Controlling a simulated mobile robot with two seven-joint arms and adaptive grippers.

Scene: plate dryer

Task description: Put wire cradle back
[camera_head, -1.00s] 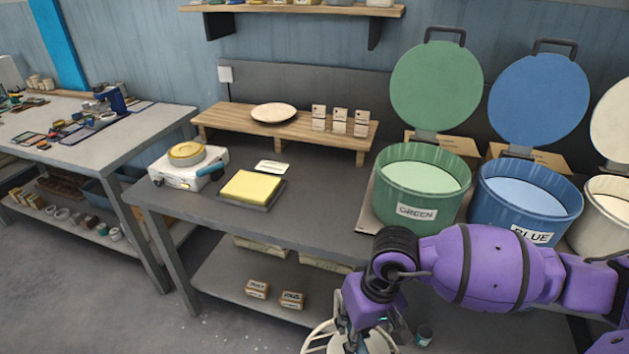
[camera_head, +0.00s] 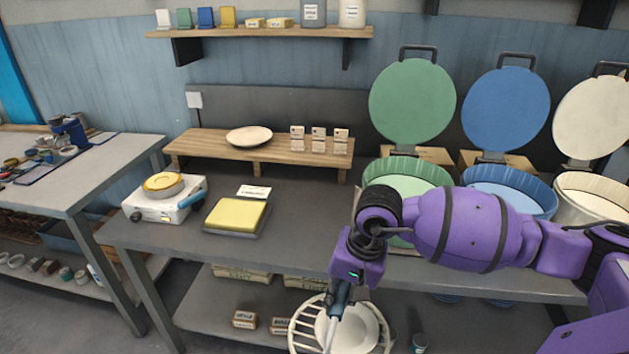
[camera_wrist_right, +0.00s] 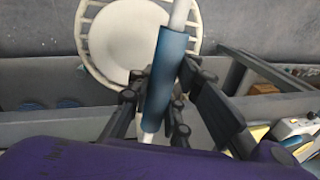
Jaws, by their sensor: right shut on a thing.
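The wire cradle is a round white wire basket (camera_head: 297,335) with a white plate (camera_head: 352,328) lying in it, low at the bottom of the head view, in front of the bench. Its long handle has a blue grip (camera_wrist_right: 163,85). My right gripper (camera_head: 342,290) is shut on this blue grip, and the cradle hangs below it. In the wrist view the cradle's rim (camera_wrist_right: 86,45) and the plate (camera_wrist_right: 122,38) show beyond the fingers, over the grey floor. My left gripper is not in view.
Green (camera_head: 408,178), blue (camera_head: 505,185) and cream (camera_head: 590,198) tubs stand at the right with lids up. The bench holds a hot plate (camera_head: 166,200) with a yellow-topped pan, and a yellow pad (camera_head: 237,213). A plate (camera_head: 249,136) and cards (camera_head: 319,140) are on the wooden riser.

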